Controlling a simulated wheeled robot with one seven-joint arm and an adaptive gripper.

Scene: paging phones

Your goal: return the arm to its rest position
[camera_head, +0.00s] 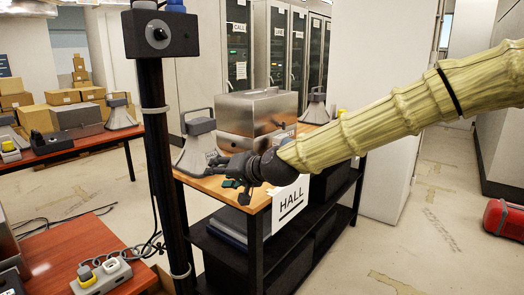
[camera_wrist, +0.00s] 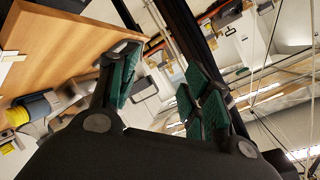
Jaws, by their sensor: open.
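My gripper (camera_head: 238,188) is black with green finger pads. In the head view it hangs at the near left corner of the wooden-topped table (camera_head: 262,201) with the HALL sign. My arm, in a ribbed beige sleeve, reaches in from the right. In the wrist view the gripper (camera_wrist: 160,88) has its fingers spread apart with nothing between them. The wooden tabletop (camera_wrist: 75,40) shows at upper left there, beside one finger. I cannot tell from these views whether a finger touches the table edge.
A grey horn-shaped unit (camera_head: 199,147) and a metal box (camera_head: 256,113) stand on the table. A black post (camera_head: 160,150) rises close left of my gripper. A red table (camera_head: 60,245) is at lower left. A red case (camera_head: 503,219) lies right. Floor between is open.

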